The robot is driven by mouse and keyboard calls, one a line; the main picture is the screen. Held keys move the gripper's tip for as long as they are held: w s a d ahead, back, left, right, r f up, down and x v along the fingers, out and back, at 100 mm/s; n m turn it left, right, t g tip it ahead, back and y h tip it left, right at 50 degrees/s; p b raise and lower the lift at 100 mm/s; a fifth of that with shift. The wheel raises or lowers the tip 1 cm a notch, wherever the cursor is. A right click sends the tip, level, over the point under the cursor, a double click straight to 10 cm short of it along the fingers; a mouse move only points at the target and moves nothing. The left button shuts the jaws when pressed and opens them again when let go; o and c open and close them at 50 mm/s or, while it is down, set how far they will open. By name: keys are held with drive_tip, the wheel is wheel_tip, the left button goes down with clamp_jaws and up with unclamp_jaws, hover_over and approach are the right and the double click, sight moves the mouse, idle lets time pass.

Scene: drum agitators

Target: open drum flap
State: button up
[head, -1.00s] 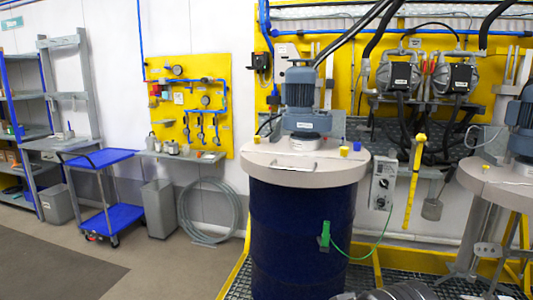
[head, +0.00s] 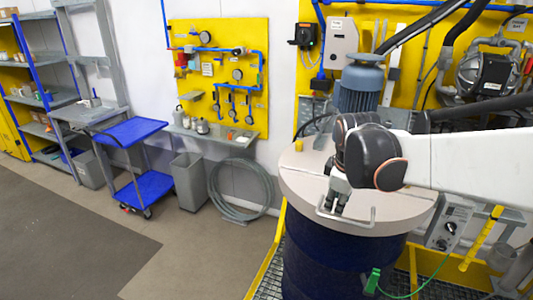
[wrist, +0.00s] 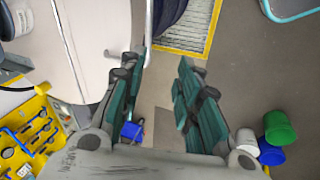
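A dark blue drum (head: 330,262) stands under a pale round lid (head: 300,178) with a blue-grey motor (head: 360,85) on top. A thin metal flap handle (head: 368,222) sits on the front of the lid. My gripper (head: 337,211) points down at this handle, close to its left part; I cannot tell whether it touches. My arm comes in from the right and hides part of the lid. In the wrist view my gripper (wrist: 166,62) is open, with a gap between its green-padded fingers and nothing seen between them. The pale lid (wrist: 95,25) lies to their left.
A green clip (head: 372,280) with a green cable hangs at the drum's front. A yellow-edged grating (head: 268,265) surrounds the drum's base. A blue trolley (head: 135,130), a grey bin (head: 188,182) and a coiled hose (head: 240,190) stand left. The floor at front left is free.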

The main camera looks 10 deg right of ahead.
drive_tip(key=w+d+r+n+g+p, duration=0.1)
drive_tip(key=w+d+r+p, duration=0.1)
drive_tip(key=d+r+p, duration=0.15)
approach(344, 220)
drive_tip(key=shift+n+g, duration=0.3)
drive_tip(key=shift+g, duration=0.1)
drive_tip(key=f, duration=0.2)
drive_tip(key=w+f, duration=0.1)
drive_tip(key=f, duration=0.2)
drive_tip(key=w+d+f, duration=0.1)
drive_tip(key=f, duration=0.1)
drive_tip(key=shift+f, duration=0.3)
clamp_jaws()
